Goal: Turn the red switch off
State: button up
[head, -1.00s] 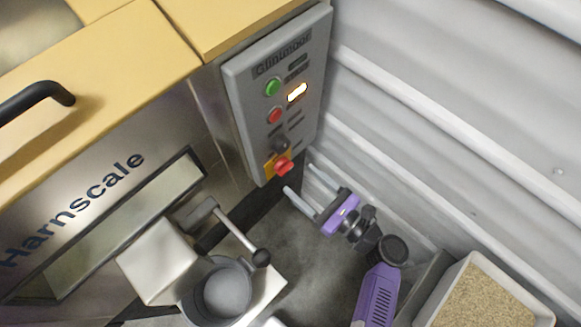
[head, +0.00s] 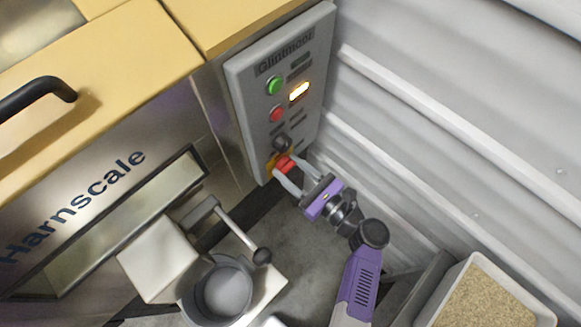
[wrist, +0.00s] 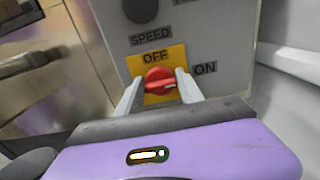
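The red switch (wrist: 159,80) is a rotary knob on a yellow plate (wrist: 178,54) marked OFF above and ON to the right. Its grip bar lies roughly sideways, with a pale mark at the end towards ON. In the head view the red switch (head: 284,165) is low on the grey control panel (head: 252,120). My gripper (wrist: 160,84) is open, with one finger on each side of the knob. Whether the fingers touch it I cannot tell. In the head view my gripper (head: 292,176) reaches the panel from the lower right.
Above the switch are a black speed knob (head: 281,143), a red button (head: 277,114), a green button (head: 274,85) and a lit amber lamp (head: 299,91). A ribbed wall (head: 450,120) stands close on the right. A lever with a dark ball (head: 262,256) stands below left.

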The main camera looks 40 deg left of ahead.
jog(key=shift+c, duration=0.7)
jog(key=shift+n, duration=0.5)
jog(key=n+b, duration=0.1)
jog(key=n, duration=0.2)
jog(key=shift+f, duration=0.15)
jog(key=n+b, duration=0.8)
jog(key=n, duration=0.1)
jog(key=n+b, duration=0.4)
jog(key=b, duration=0.1)
jog(key=shift+s+f+n, duration=0.2)
jog(key=shift+s+n, duration=0.05)
jog(key=shift+n, duration=0.15)
jog(key=shift+r+n, duration=0.1)
jog(key=shift+n, duration=0.2)
